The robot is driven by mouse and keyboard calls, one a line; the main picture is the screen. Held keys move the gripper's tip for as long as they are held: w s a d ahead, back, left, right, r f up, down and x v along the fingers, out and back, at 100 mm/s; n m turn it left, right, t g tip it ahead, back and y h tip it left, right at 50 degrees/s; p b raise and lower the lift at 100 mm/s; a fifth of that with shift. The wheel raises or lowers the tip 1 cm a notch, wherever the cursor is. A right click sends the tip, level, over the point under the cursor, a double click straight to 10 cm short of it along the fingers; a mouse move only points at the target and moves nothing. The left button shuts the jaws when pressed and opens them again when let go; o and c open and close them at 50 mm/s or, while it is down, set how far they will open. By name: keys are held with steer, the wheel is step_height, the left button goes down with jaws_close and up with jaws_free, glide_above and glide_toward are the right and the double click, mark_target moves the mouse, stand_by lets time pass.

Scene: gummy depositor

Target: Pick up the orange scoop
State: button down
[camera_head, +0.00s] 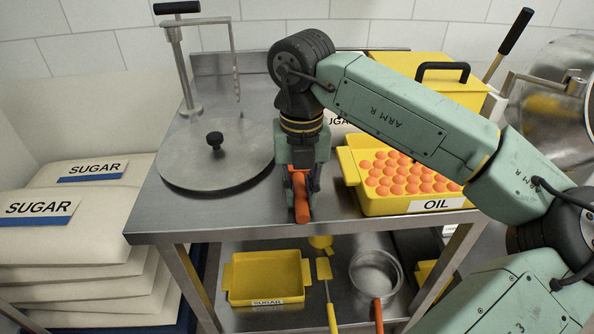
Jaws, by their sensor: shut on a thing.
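The orange scoop (301,196) is at the front middle of the steel table, and its long orange part shows between the fingers of my gripper (303,205). My gripper points down and is shut on it. The scoop's orange end is close to the table's front edge. The rest of the scoop is hidden by my gripper and wrist. I cannot tell whether the scoop touches the tabletop.
A round metal lid (190,165) lies left of my gripper. A yellow OIL tray (375,208) of orange balls stands right. A yellow box (400,65) stands behind. Below are a yellow SUGAR tray (232,285) and a metal pan (377,292). Sugar sacks (95,230) are stacked left.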

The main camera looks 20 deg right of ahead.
steer(key=shift+r, duration=0.1)
step_height(320, 180, up, 18)
steer(key=p, duration=0.6)
steer(key=shift+p, duration=0.35)
steer(key=c, duration=2.1)
jaws_free()
jaws_close()
